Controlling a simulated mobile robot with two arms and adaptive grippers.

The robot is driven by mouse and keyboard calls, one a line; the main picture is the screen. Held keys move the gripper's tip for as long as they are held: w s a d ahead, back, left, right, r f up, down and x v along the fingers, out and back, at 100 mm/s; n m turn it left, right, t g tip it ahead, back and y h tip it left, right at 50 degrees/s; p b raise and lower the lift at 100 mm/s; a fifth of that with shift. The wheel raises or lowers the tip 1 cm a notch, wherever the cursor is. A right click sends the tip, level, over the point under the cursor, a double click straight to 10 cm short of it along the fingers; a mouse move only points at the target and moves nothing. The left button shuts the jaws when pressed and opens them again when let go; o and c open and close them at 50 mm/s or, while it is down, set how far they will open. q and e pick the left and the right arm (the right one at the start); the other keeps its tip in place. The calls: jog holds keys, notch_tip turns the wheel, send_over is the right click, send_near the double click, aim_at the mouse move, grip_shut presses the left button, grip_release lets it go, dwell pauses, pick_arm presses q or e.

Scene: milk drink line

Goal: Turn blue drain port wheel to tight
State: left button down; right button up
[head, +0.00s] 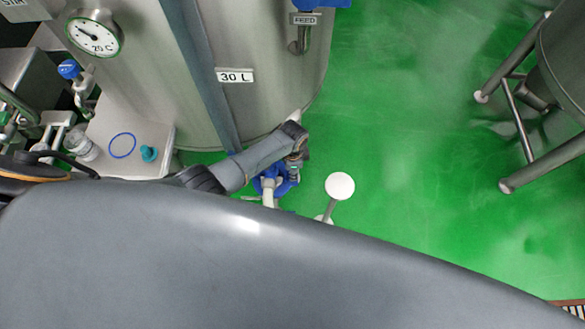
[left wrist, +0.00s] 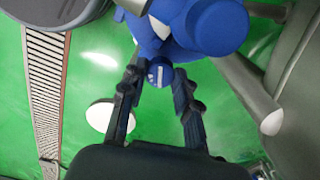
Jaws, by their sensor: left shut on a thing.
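The blue drain port wheel (head: 268,186) is low beside the steel tank in the head view, partly hidden by my left arm. In the left wrist view, a blue part of it with a white mark (left wrist: 158,75) sits between the two dark fingers of my left gripper (left wrist: 158,84). More of the blue fitting (left wrist: 172,38) is above it. My left gripper, at the wheel's right side in the head view (head: 295,168), is shut on the wheel. The exact contact is small and partly hidden. My right gripper is not in view.
The steel tank (head: 265,95) bears a 30 L label. A white disc on a stand (head: 340,186) is just right of the wheel. A bench (head: 140,163) with a blue ring and small parts is at left. A legged vessel (head: 565,60) is at right. Green floor between is clear.

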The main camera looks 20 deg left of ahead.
pick_arm(q)
jog(key=m, duration=0.5)
dwell(0.6)
jog(key=c, duration=1.3)
grip_release()
notch_tip(320, 180, up, 12)
jog(key=shift+f, duration=0.1)
